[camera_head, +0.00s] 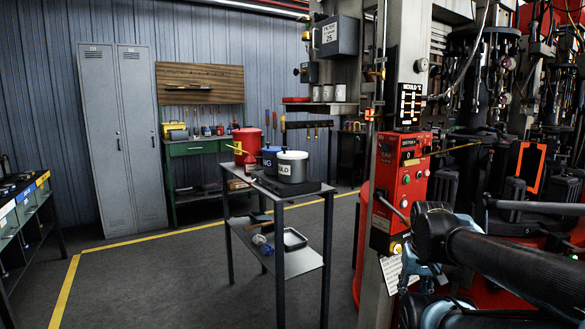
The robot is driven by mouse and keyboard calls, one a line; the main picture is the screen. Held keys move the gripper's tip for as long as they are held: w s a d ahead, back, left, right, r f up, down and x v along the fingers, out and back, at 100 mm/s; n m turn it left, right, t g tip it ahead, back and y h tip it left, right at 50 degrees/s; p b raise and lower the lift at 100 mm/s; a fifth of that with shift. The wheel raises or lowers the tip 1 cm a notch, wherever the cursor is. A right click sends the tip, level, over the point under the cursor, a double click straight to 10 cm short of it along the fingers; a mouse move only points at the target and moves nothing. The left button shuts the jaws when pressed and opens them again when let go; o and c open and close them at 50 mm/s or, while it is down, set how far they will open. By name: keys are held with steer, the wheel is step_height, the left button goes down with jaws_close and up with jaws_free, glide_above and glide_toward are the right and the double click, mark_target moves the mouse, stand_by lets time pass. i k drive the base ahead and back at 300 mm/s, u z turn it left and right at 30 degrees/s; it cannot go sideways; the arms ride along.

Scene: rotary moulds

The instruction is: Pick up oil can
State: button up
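Three lidded cans stand on top of the dark metal trolley (239,187) in the middle of the room. The rear one is red (246,143) with a yellow mark. The middle one is blue (270,167), partly covered by the front one. I cannot tell which, if any, is the oil can. My black arm comes in from the lower right, well right of the trolley. My gripper's fingers do not show.
A red control box (401,178) on a grey pillar stands between the trolley and the moulding machinery at right. The trolley's lower shelf holds a dark tray (294,239) and small tools. A green workbench (190,150) and grey lockers (121,140) line the back wall. Floor left of the trolley is clear.

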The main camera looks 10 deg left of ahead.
mark_target(250, 163)
steer(key=z, duration=2.1)
steer(key=k, duration=1.65)
steer(key=u, duration=2.3)
steer(key=i, duration=0.5)
steer(key=u, duration=0.15)
